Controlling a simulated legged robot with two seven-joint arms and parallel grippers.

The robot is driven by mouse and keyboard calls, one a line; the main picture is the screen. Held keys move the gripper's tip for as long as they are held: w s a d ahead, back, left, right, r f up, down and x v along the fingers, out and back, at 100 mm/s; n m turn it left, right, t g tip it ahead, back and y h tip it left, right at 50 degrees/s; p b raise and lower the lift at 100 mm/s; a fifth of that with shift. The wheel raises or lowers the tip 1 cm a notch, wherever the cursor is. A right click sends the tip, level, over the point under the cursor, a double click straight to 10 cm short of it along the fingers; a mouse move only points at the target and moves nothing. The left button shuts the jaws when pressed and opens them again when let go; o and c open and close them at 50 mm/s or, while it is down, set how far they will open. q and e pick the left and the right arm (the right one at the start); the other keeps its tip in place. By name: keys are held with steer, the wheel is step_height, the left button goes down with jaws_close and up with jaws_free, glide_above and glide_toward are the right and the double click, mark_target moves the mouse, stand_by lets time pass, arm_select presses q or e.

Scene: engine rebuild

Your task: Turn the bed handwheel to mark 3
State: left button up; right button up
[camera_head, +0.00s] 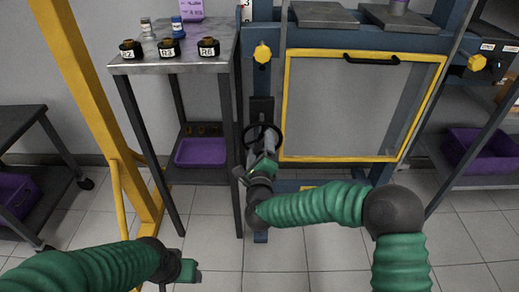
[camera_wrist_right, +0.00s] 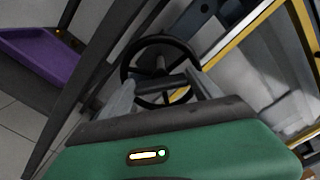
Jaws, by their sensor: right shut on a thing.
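The bed handwheel (camera_head: 280,135) is a black spoked ring low on the frame, left of the yellow-edged panel. It also shows in the right wrist view (camera_wrist_right: 160,38). My right gripper (camera_head: 262,150) reaches it from the front. In the right wrist view its two grey fingers (camera_wrist_right: 162,84) stand on either side of a dark bar at the near side of the wheel, and it is shut on the handwheel. The exact contact is partly hidden. No mark numbers on the wheel can be read. My left gripper (camera_head: 192,271) is low at the left, away from the wheel, its jaws unclear.
A side table (camera_head: 150,62) with labelled black parts and a purple bin (camera_head: 200,152) below stands left of the wheel. A yellow-framed panel (camera_head: 340,159) is close on the right. A yellow post (camera_head: 97,100) rises at left. The tiled floor in front is clear.

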steer(key=m, duration=0.2)
steer(key=m+b, duration=0.1)
steer(key=m, duration=0.1)
steer(key=shift+s+d+f+m, duration=0.1)
steer(key=shift+f+m, duration=0.25)
steer(key=shift+m, duration=0.05)
stand_by(0.4)
steer(key=o, duration=1.2)
steer(key=shift+o, duration=0.9)
steer(key=shift+r, duration=0.2)
steer(key=s+p, duration=0.5)
steer(key=s, duration=1.1)
steer(key=shift+s, duration=0.4)
